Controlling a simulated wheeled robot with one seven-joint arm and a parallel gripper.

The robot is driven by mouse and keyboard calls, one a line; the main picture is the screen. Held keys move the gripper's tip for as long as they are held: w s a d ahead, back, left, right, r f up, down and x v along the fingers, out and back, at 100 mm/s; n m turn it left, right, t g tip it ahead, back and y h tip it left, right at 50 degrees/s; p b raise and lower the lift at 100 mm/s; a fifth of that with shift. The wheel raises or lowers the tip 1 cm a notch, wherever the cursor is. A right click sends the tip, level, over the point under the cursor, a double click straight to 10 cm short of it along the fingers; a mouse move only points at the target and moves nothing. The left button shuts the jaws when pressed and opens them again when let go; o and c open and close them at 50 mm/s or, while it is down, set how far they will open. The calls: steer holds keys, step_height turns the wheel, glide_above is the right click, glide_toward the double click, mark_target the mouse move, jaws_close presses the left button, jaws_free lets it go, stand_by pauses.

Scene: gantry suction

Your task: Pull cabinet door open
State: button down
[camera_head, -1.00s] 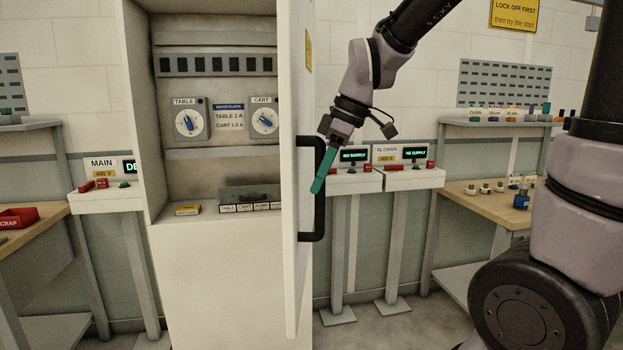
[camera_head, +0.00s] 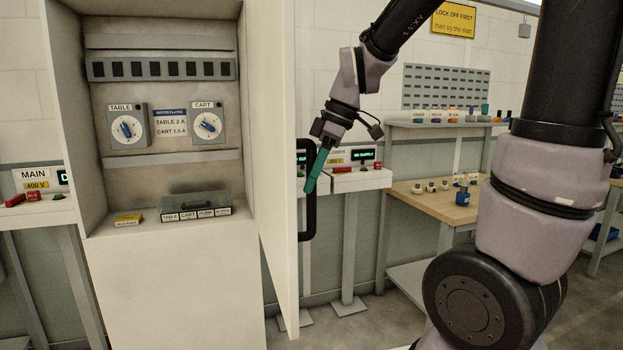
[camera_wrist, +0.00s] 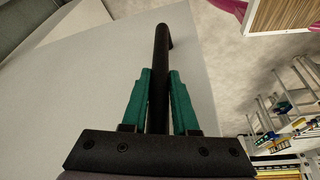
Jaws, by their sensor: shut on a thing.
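The white cabinet (camera_head: 170,300) stands at the left of the head view with its inside showing. Its door (camera_head: 277,150) stands swung out, seen nearly edge-on. A black bar handle (camera_head: 309,215) is on the door's outer face. My gripper (camera_head: 313,184) with green fingers is at the handle's upper half. In the wrist view the black handle (camera_wrist: 161,50) runs between the two green fingers (camera_wrist: 160,95), which are shut on it. The door's pale face (camera_wrist: 110,75) lies behind them.
Inside the cabinet are a TABLE dial (camera_head: 127,128), a CART dial (camera_head: 207,124) and a yellow block (camera_head: 128,220). A bench with supply boxes (camera_head: 355,180) stands behind the door. A wooden workbench (camera_head: 450,205) is at the right. Floor shows below the benches.

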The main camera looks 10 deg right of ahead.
steer(key=c, duration=0.7)
jaws_free()
steer(key=shift+w, duration=0.1)
steer(key=shift+r, duration=0.1)
steer(key=v, duration=1)
steer(key=shift+d+r, duration=0.15)
steer(key=shift+r, duration=0.1)
steer(key=s+d+m+t, duration=0.2)
steer(key=m, duration=0.4)
steer(key=s+d+f+m+t+h, duration=0.1)
steer(key=s+d+m+t, duration=0.1)
steer(key=m, duration=0.4)
steer(key=s+d+f+m+t+h, duration=0.1)
steer(key=s+d+m+t, duration=0.1)
steer(key=m, duration=0.5)
steer(key=shift+s+d+f, duration=0.1)
steer(key=shift+s+d, duration=0.1)
steer(key=shift+d, duration=0.65)
